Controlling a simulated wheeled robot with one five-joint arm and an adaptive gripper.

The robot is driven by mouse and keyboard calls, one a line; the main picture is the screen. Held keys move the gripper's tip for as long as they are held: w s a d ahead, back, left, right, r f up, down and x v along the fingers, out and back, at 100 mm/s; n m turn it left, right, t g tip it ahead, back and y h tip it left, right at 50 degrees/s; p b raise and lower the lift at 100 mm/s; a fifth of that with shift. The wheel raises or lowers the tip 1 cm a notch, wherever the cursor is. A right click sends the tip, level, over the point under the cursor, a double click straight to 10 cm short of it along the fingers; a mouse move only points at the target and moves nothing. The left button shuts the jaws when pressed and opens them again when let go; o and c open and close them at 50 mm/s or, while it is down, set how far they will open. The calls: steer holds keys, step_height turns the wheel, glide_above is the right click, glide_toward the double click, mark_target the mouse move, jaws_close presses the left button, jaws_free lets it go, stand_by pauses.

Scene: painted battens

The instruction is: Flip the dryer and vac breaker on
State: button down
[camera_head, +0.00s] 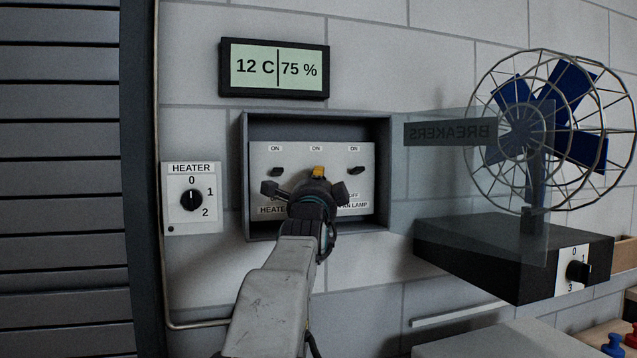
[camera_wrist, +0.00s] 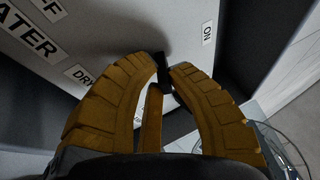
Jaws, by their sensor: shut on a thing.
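The breaker panel (camera_head: 262,160) is a pale plate in a grey wall box with its clear door, lettered BREAKERS, swung open to the right. My gripper (camera_head: 318,173) is at the middle breaker, its yellow fingertips below the middle ON label. In the wrist view my gripper (camera_wrist: 165,75) is shut on the small black breaker lever (camera_wrist: 167,96). A partly hidden label starting DRY (camera_wrist: 80,75) is left of it, and an ON label (camera_wrist: 208,33) is right. My gripper hides the middle lever in the head view, and I cannot tell its tilt.
Black levers flank it: the left one (camera_head: 277,172) and the right one (camera_head: 355,170). The open clear door (camera_head: 440,180) stands right of my arm, before a caged fan (camera_head: 550,130). A heater dial (camera_head: 191,200) is left; a display (camera_head: 275,68) hangs above.

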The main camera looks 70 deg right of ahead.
steer(key=shift+r+y+p, duration=0.25)
steer(key=shift+y+p, duration=0.05)
steer(key=shift+p, duration=0.1)
steer(key=shift+n+y+p, duration=0.3)
steer(key=shift+y, duration=0.1)
steer(key=shift+f, duration=0.1)
steer(key=c, duration=1.5)
jaws_free()
steer(key=shift+w, duration=0.1)
steer(key=shift+o, duration=0.2)
steer(key=shift+a, duration=0.15)
steer(key=v, duration=1.2)
